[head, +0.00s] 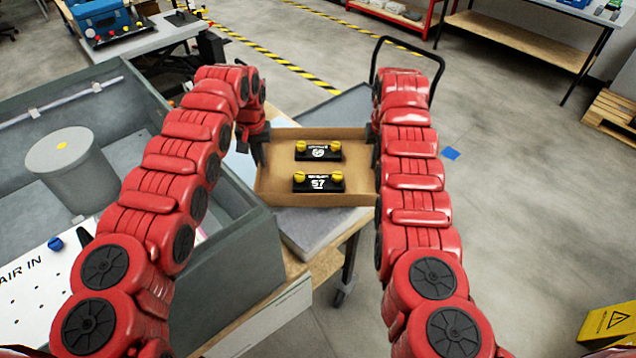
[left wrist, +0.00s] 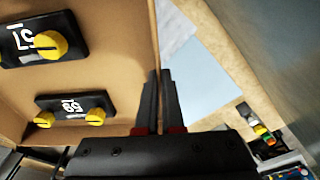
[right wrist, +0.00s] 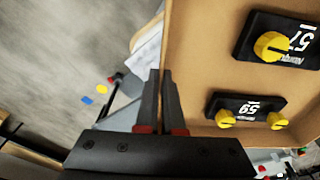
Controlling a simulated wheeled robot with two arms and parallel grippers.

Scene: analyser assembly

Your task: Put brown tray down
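The brown tray (head: 274,182) is a shallow open box in the middle of the head view, roughly level. It holds two black modules with yellow knobs, one marked 59 (head: 318,151) and one marked 57 (head: 318,183). My left gripper (left wrist: 160,98) has its fingers close together on the tray's left wall. My right gripper (right wrist: 160,98) has its fingers close together on the right wall. The tray is over a grey-topped wooden table (head: 300,240); I cannot tell whether its underside touches.
A large grey open housing (head: 240,250) with a grey cylinder (head: 75,170) stands at the left, close to the tray. A dark cart handle (head: 408,40) rises behind my right arm. Open floor (head: 510,200) lies to the right, with a yellow sign (head: 607,322) at the lower right.

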